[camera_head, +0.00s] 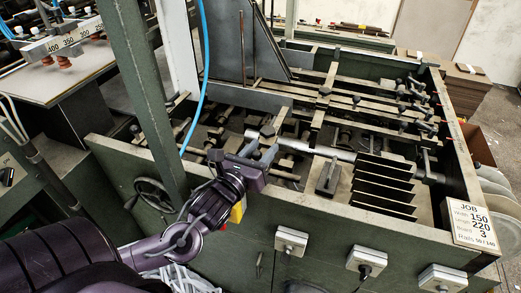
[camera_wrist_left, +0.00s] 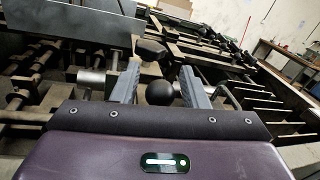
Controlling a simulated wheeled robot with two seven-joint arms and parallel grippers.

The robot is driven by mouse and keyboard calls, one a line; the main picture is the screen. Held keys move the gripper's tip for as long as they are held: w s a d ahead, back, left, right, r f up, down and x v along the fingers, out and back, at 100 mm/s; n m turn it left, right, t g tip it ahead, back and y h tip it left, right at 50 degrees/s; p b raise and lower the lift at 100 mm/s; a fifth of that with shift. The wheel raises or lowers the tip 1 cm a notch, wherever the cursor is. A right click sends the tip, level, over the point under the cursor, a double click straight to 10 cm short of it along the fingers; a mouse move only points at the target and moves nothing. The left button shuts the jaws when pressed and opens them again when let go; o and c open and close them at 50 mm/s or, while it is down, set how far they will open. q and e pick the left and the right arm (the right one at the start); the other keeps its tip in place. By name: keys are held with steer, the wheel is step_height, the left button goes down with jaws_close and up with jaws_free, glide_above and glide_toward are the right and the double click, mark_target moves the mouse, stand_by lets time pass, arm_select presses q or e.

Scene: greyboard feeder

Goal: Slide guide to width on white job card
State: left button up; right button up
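The white job card (camera_head: 480,226) lies on the front right corner of the green feeder frame; it reads JOB, 150, 220, 3 and rails 50 / 140. My left gripper (camera_head: 261,151) is over the feeder's front rail, fingers apart. In the left wrist view the left gripper (camera_wrist_left: 160,84) has a round black knob (camera_wrist_left: 160,93) showing between its fingers; I cannot tell whether they touch it. A second black knob (camera_wrist_left: 151,49) is just beyond the fingertips. A tall grey plate (camera_head: 235,42) stands at the feeder's back; I cannot tell which part is the guide.
Steel cross bars (camera_head: 335,112) and a bank of dark upright fins (camera_head: 384,184) fill the feeder bed. A green post (camera_head: 145,80) and a blue hose (camera_head: 203,75) stand left of my gripper. A handwheel (camera_head: 155,197) is on the front panel.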

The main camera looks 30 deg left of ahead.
arm_select(q)
steer(key=shift+o, duration=0.3)
steer(key=shift+s+f, duration=0.1)
steer(key=shift+s, duration=0.2)
steer(key=s+b, duration=0.1)
steer(key=s, duration=0.4)
steer(key=shift+s+d, duration=0.15)
steer(key=shift+s, duration=0.1)
steer(key=shift+s+b, duration=0.3)
steer(key=shift+s, duration=0.55)
